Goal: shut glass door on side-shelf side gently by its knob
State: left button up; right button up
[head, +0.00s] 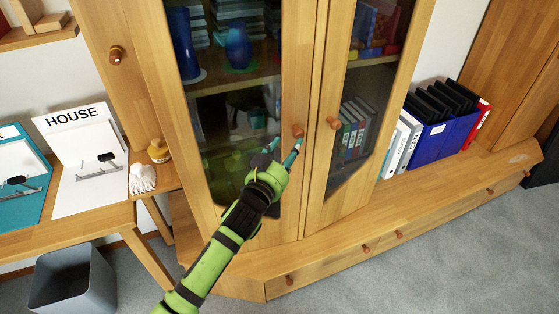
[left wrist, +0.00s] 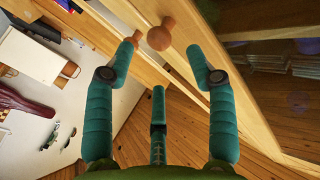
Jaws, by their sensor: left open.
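The wooden cabinet has two glass doors with wooden frames, a left glass door (head: 238,97) and a right glass door (head: 368,85). Each has a round wooden knob near the middle: the left door's knob (head: 298,130) and the right door's knob (head: 335,123). My left gripper (head: 285,147) is open just below and in front of the left door's knob. In the left wrist view, a round knob (left wrist: 160,38) shows just beyond and between the spread teal fingertips, apparently not gripped. I cannot tell how far either door is ajar. My right gripper is not in view.
A grey bin (head: 72,280) stands below. Binders (head: 440,120) stand on the low ledge at right. Drawer knobs (head: 366,249) line the base. The carpet is clear at lower right.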

pick_arm(q)
jog(key=v, duration=0.4)
jog(key=shift+s+a+r, duration=0.1)
jog(key=shift+s, duration=0.1)
dwell(0.3)
